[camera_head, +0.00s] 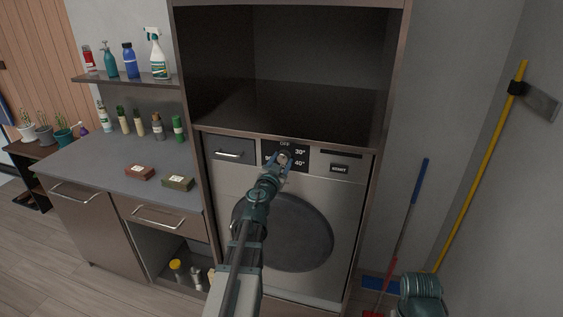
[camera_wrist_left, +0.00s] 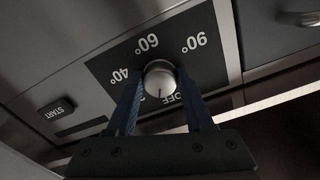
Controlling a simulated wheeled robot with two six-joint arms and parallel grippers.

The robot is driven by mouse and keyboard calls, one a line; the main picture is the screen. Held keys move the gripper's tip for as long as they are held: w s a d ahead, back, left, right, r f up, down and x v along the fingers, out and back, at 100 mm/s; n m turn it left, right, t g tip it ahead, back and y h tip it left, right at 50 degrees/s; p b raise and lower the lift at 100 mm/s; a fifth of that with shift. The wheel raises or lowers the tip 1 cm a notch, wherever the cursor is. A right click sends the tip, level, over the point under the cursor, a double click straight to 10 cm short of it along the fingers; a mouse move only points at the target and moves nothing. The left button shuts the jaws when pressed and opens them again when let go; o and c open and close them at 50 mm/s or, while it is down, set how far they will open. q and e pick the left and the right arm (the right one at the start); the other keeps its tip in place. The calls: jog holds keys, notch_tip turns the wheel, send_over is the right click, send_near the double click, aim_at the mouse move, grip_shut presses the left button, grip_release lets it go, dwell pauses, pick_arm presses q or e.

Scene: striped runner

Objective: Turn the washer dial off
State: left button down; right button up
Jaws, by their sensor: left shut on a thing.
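The washer (camera_head: 284,232) stands in a tall cabinet, with a round dark door and a dark dial panel at the top. The dial (camera_wrist_left: 159,77) is a round silver knob, ringed by OFF, 40°, 60° and 90° marks in the left wrist view. My left gripper (camera_head: 284,159) is at the dial, and its two fingers (camera_wrist_left: 160,88) close on opposite sides of the knob. A thin dark line on the knob seems to point toward the gripper side, near OFF and a partly hidden mark. The exact setting is unclear.
A START button (camera_head: 340,168) is right of the dial panel and a drawer (camera_head: 231,150) is left of it. An empty cabinet space (camera_head: 300,105) lies above. A counter (camera_head: 105,160) with bottles and two boxes stands left. A broom and a yellow-handled tool (camera_head: 480,165) lean at right.

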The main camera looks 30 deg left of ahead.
pick_arm(q)
jog(key=n, duration=0.5)
jog(key=shift+d+n, duration=0.15)
jog(key=shift+n, duration=0.15)
dwell(0.4)
jog(key=shift+c, duration=1.4)
grip_release()
jog(key=shift+s, duration=0.1)
